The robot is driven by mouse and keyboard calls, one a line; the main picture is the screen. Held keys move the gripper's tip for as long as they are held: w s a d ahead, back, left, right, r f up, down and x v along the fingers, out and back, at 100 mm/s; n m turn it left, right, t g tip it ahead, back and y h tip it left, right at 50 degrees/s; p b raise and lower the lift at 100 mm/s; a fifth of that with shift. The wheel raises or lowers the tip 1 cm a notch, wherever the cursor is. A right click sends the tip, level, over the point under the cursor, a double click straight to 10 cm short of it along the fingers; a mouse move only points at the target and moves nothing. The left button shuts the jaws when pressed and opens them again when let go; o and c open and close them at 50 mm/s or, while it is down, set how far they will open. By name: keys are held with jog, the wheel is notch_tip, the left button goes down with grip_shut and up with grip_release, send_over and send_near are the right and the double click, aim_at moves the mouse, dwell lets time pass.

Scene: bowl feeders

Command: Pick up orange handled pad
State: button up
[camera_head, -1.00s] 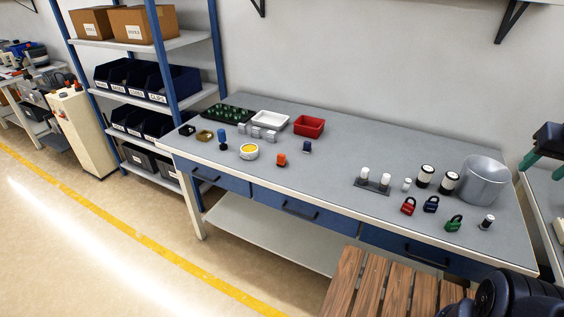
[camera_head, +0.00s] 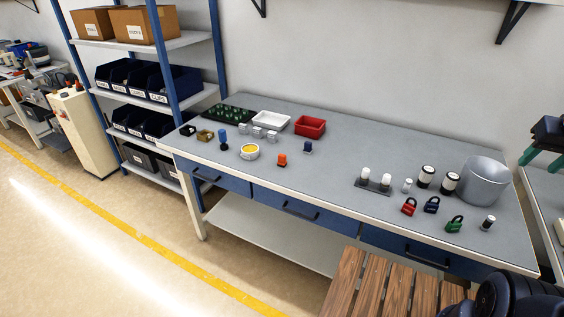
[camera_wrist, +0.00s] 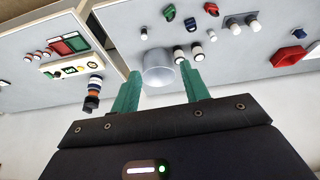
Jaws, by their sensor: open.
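The orange handled pad (camera_head: 282,160) stands upright on the grey workbench (camera_head: 345,150), left of the bench's middle and near its front edge. In the wrist view a grey metal bowl (camera_wrist: 158,68) appears beyond and between the fingertips.
A blue handled piece (camera_head: 308,147) stands right of the pad and a yellow-filled round dish (camera_head: 249,152) left of it. A red bin (camera_head: 310,126) and white tray (camera_head: 269,120) are behind. Padlocks (camera_head: 409,207) and jars lie at right. A wooden slatted surface (camera_head: 375,285) is in front.

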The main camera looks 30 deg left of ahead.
jog(key=w+a+r+n+g, duration=0.25)
jog(key=w+a+n, duration=0.45)
jog(key=w+a, duration=1.35)
jog(key=w+a+f+n, duration=0.1)
jog(key=w+a+f, duration=0.1)
jog(key=a, duration=0.4)
jog(key=w+a+f+n, duration=0.1)
jog(key=w+a+n, duration=0.1)
jog(key=a, duration=0.4)
jog(key=n+g, duration=0.2)
jog(key=n, duration=0.6)
send_near(282, 155)
jog(key=shift+w+f, duration=0.1)
jog(key=shift+w, duration=0.05)
notch_tip(282, 155, down, 10)
jog(key=shift+f, duration=0.25)
jog(key=shift+c, duration=0.3)
